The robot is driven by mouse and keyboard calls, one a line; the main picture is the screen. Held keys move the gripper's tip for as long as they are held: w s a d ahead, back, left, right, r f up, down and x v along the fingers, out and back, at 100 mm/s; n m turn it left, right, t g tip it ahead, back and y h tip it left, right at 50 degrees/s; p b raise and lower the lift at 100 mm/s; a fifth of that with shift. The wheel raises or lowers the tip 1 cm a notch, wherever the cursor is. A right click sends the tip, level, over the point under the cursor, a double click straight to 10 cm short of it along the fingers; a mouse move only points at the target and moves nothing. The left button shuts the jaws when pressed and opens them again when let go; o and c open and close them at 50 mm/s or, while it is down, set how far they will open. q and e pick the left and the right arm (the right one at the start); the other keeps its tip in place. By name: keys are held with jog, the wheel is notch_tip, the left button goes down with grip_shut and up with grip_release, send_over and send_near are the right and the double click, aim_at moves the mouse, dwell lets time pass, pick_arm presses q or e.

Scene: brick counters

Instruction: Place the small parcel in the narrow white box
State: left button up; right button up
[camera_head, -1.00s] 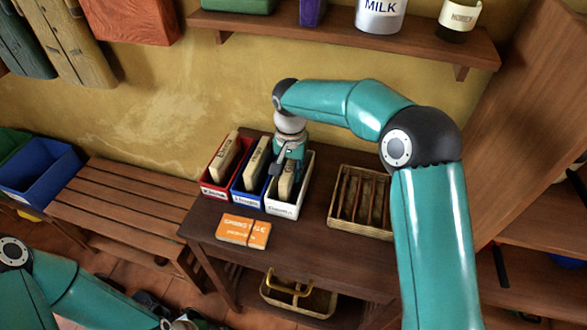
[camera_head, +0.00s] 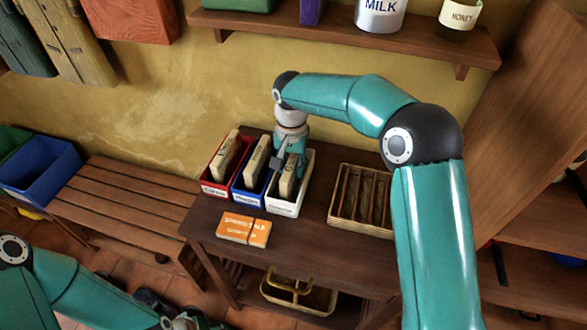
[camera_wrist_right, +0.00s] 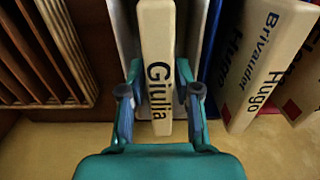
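The narrow white box (camera_head: 283,208) stands on the dark table, at the right end of a row of three narrow boxes. A slim cream parcel marked "Giulia" (camera_wrist_right: 157,60) stands upright in it; its front edge also shows in the head view (camera_head: 288,182). My right gripper (camera_head: 290,165) is over the white box. In the wrist view its fingers (camera_wrist_right: 159,85) are spread on either side of the parcel, with a small gap at each side. My left gripper (camera_head: 185,322) is low at the bottom edge, mostly cut off, and its fingers are unclear.
A red box (camera_head: 213,190) and a blue box (camera_head: 246,197), each holding an upright parcel, stand to the left. A wicker basket with dividers (camera_head: 360,228) is to the right. An orange packet (camera_head: 244,229) lies in front. A shelf (camera_head: 420,42) runs above.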

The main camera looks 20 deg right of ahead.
notch_tip(320, 180, up, 11)
jog(key=shift+f, duration=0.15)
dwell(0.6)
